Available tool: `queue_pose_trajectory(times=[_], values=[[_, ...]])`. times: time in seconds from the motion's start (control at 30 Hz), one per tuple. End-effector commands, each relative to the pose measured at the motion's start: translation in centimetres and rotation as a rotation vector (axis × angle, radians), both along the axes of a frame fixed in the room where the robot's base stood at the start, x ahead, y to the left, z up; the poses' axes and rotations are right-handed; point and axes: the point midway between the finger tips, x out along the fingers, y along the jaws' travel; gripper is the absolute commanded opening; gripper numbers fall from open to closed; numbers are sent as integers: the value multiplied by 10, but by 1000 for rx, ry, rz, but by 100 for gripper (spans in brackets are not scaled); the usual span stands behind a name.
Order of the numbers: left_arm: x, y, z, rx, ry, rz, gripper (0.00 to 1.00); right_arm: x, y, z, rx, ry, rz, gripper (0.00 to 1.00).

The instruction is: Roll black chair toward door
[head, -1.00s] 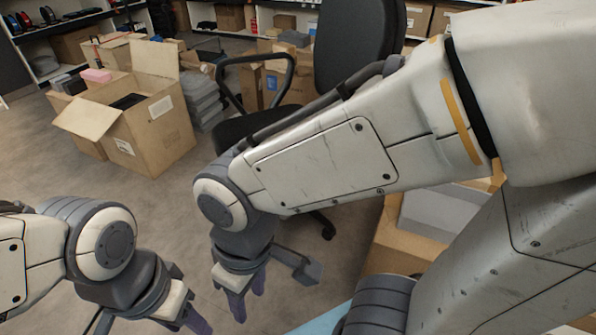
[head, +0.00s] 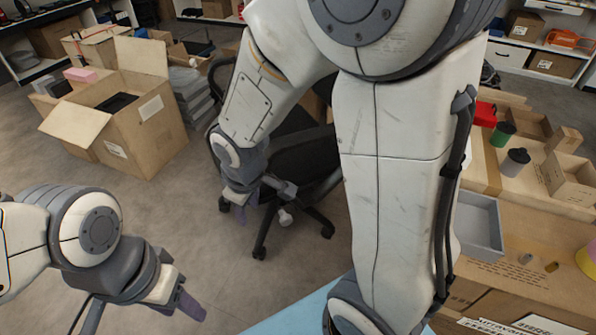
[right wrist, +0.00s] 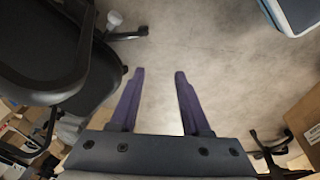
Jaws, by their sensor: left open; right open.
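The black chair (head: 303,157) stands on the floor in the middle of the head view. My right arm hides its backrest and much of its upper part; part of the seat, an armrest and several base legs show. In the right wrist view the chair (right wrist: 35,50) fills the left side. My right gripper (head: 241,212) is in front of the chair's left side, low near the base; its two purple fingers (right wrist: 158,72) are apart with bare floor between them. My left gripper (head: 192,308) is open and empty over the floor at lower left. No door is visible.
An open carton (head: 150,118) stands on the floor at left, with grey stacked items beside it. A table (head: 515,245) with a grey tray, cups and boxes is at right. Shelves line the back. The floor between carton and chair is clear.

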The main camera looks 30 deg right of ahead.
Motion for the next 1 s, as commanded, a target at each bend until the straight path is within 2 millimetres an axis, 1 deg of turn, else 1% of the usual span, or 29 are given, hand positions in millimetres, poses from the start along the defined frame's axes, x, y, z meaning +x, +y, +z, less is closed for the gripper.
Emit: queue_pose_trajectory(times=[0.03,0.07,0.1,0.13,0.17,0.2,0.23,0.3,0.37,0.4,0.43,0.5,0.6,0.73,0.83,1.0], values=[[0,0,25,0,0,0,50,26,-31,2,-21,-14,-14,47],[0,0,32,0,0,0,50,39,-47,-2,-29,-32,-7,47],[0,0,41,0,0,0,50,54,-69,-9,-38,-53,3,47],[0,0,47,0,0,0,50,64,-86,-15,-44,-69,11,47],[0,0,54,0,0,0,50,72,-103,-21,-47,-83,20,47],[0,0,62,0,0,0,50,80,-124,-30,-49,-104,31,47],[0,0,67,0,0,0,50,83,-139,-37,-47,-117,39,47],[0,0,78,0,0,0,50,88,-169,-52,-41,-150,54,47],[0,0,87,0,0,0,50,88,-191,-63,-33,-177,67,47],[0,0,79,-1,-1,0,50,91,-194,-84,-30,-190,116,47],[0,0,76,-1,-1,0,50,93,-195,-95,-28,-201,153,47],[0,0,76,0,0,0,50,94,-200,-116,-21,-224,226,47],[0,0,76,1,1,0,50,93,-203,-139,-9,-259,307,47],[0,0,76,0,0,0,50,92,-204,-154,1,-288,368,47],[0,0,76,0,0,0,50,92,-204,-157,3,-296,384,47],[0,0,76,0,0,0,50,93,-204,-157,2,-296,384,47]])
